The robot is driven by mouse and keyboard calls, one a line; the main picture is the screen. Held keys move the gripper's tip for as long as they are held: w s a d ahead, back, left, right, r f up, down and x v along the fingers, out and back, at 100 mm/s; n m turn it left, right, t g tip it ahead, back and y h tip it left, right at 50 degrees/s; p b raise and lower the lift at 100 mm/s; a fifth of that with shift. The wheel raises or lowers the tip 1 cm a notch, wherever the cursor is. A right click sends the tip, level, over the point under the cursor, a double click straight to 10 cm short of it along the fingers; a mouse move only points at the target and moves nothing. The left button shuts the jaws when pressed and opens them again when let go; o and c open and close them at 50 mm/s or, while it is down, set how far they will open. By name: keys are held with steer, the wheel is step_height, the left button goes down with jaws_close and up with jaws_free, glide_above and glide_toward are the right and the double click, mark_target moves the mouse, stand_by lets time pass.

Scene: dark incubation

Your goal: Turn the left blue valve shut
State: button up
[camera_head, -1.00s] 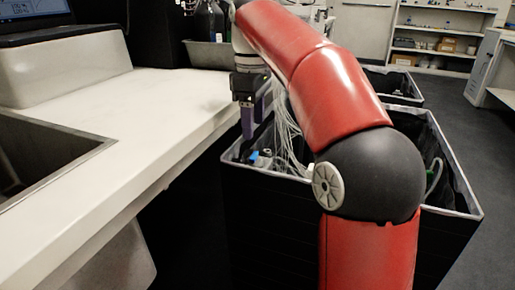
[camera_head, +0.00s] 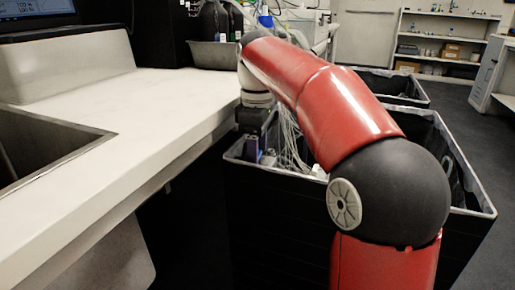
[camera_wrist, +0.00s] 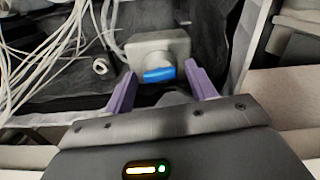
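A blue valve handle (camera_wrist: 160,74) sits on a grey valve body (camera_wrist: 158,48) in the wrist view. My gripper (camera_wrist: 158,84) is open, with one purple finger on either side of the blue handle. I cannot tell whether the fingers touch it. In the head view my gripper (camera_head: 254,148) points down inside the near left corner of a black bin, and the valve there is hidden behind it and my red arm.
The black bin (camera_head: 290,215) has a pale rim, and white tubes (camera_head: 288,138) hang inside it. The tubes also show at the left of the wrist view (camera_wrist: 60,45). A white counter (camera_head: 150,115) with a sink runs along the left. A second bin (camera_head: 395,85) stands behind.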

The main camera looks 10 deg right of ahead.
steer(key=c, duration=0.9)
steer(key=shift+o, duration=0.2)
steer(key=shift+r+m+p, duration=0.15)
steer(key=shift+m+p, duration=0.35)
steer(key=shift+p, duration=0.05)
steer(key=shift+m, duration=0.3)
steer(key=o, duration=1)
step_height(320, 180, up, 8)
steer(key=shift+f+p, duration=0.25)
steer(key=shift+p, duration=1)
